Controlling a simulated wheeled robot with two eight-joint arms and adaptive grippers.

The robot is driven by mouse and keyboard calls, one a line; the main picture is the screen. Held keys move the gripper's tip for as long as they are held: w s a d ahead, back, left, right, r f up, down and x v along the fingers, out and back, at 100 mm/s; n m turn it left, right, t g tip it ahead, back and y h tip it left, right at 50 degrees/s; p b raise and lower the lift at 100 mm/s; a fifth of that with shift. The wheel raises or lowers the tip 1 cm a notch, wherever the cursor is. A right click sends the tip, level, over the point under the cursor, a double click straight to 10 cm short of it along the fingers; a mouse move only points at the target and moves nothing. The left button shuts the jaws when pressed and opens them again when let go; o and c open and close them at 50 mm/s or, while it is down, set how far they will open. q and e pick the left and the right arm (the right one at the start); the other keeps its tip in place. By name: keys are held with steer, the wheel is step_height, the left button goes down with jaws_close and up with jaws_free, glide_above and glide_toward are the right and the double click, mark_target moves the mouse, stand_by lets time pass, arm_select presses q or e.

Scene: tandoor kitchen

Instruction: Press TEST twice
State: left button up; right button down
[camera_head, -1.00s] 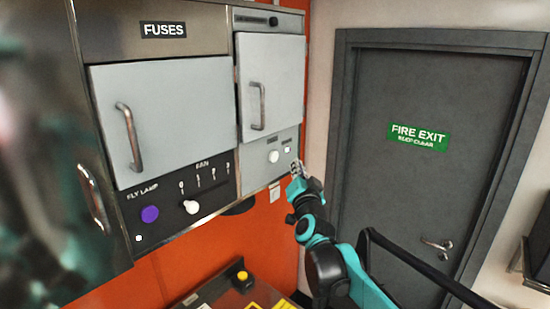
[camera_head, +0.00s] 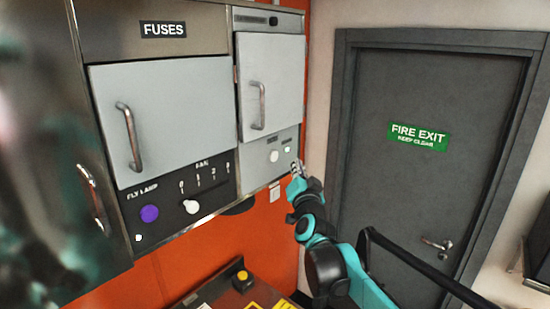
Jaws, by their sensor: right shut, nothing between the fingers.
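A small grey control panel (camera_head: 256,163) sits below the right-hand cabinet door. It carries a round white button (camera_head: 274,156) and a smaller pale button or lamp (camera_head: 287,150) to its right. The small labels above them are too blurred to read, so I cannot tell which is TEST. My right gripper (camera_head: 296,167) is shut and empty. Its tips are at the panel's right edge, just below and right of the smaller pale spot. I cannot tell whether they touch the panel. My left gripper is not in view.
The FUSES cabinet (camera_head: 160,110) has a purple FLY LAMP button (camera_head: 149,213) and a white FAN knob (camera_head: 192,207). A yellow-and-black button box (camera_head: 242,280) is below. A grey fire exit door (camera_head: 420,200) stands at right. A blurred dark teal shape covers the left edge.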

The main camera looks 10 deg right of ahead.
mark_target(274, 156)
stand_by(0.9)
steer(key=s+n, duration=0.1)
steer(key=n, duration=0.4)
steer(key=s+d+n+p, duration=0.1)
steer(key=n, duration=0.5)
steer(key=s+d+n+p, duration=0.1)
steer(key=n, duration=0.5)
steer(key=shift+d+g, duration=0.2)
steer(key=shift+g, duration=0.2)
steer(key=w+a, duration=0.5)
steer(key=w, duration=0.2)
steer(key=shift+a, duration=0.25)
stand_by(0.7)
steer(key=shift+w+a, duration=0.25)
steer(key=shift+w, duration=0.05)
